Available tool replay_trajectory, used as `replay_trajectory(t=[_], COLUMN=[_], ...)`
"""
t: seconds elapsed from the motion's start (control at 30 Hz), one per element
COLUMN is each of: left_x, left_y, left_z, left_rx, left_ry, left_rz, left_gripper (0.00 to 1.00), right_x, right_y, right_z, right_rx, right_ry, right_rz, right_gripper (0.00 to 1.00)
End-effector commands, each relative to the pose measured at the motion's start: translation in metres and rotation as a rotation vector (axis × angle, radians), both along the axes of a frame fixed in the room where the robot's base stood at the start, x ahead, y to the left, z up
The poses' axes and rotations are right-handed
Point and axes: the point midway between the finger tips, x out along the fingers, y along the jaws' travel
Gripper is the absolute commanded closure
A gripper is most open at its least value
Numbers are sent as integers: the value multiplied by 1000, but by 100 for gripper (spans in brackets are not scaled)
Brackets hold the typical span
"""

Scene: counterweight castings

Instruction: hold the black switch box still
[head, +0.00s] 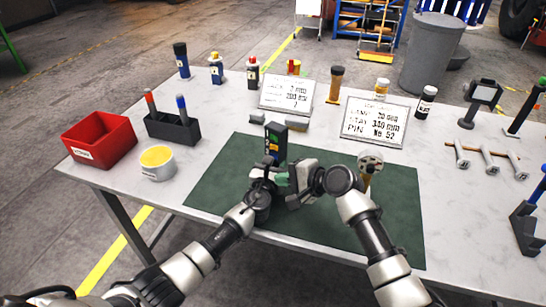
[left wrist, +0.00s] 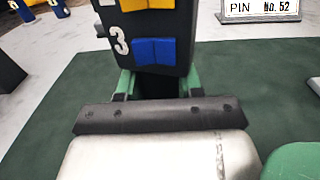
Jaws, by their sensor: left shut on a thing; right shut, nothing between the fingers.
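The black switch box (head: 277,134) stands upright on the green mat in the head view, with coloured parts on its face. In the left wrist view the black switch box (left wrist: 150,24) fills the top middle, showing a white 3, a blue rocker and a yellow one above. My left gripper (head: 270,163) is shut on its lower part; its green fingers (left wrist: 158,84) sit at both sides of the box. My right gripper (head: 284,180) is shut and empty, close beside and below the left one. The base of the box is hidden by my grippers.
The green mat (head: 215,190) lies at the table's front. A round-headed tool (head: 370,162) stands right of my grippers. Sign plates (head: 375,122) stand behind. A red bin (head: 98,138), a black holder (head: 173,128) and a yellow-topped tub (head: 157,163) are at left.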

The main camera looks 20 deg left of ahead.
Motion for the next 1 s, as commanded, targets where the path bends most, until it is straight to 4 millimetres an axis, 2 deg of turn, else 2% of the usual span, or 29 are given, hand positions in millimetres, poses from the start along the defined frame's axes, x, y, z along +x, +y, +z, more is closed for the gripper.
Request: replay_trajectory(t=[0.03, 0.4, 0.43, 0.6, 1.0], left_x=[-3, -3, -3, -2, -7], left_y=[-3, -3, -3, -2, 0], left_z=[-7, -8, -8, -5, -2], left_rx=[-7, -7, -7, -4, -2], left_ry=[14, 14, 14, 9, 3], left_rz=[-7, -6, -6, -4, -1], left_gripper=[100, 100, 61, 35, 34], right_x=[-2, -3, -3, -3, -3], right_y=[-2, -2, -2, -2, -2], right_z=[-3, -2, -2, -1, 0], right_rx=[-3, -2, -2, -2, 0], right_ry=[2, 2, 2, 1, -1], right_rz=[1, 0, 0, 1, 0], right_gripper=[100, 100, 100, 100, 100])
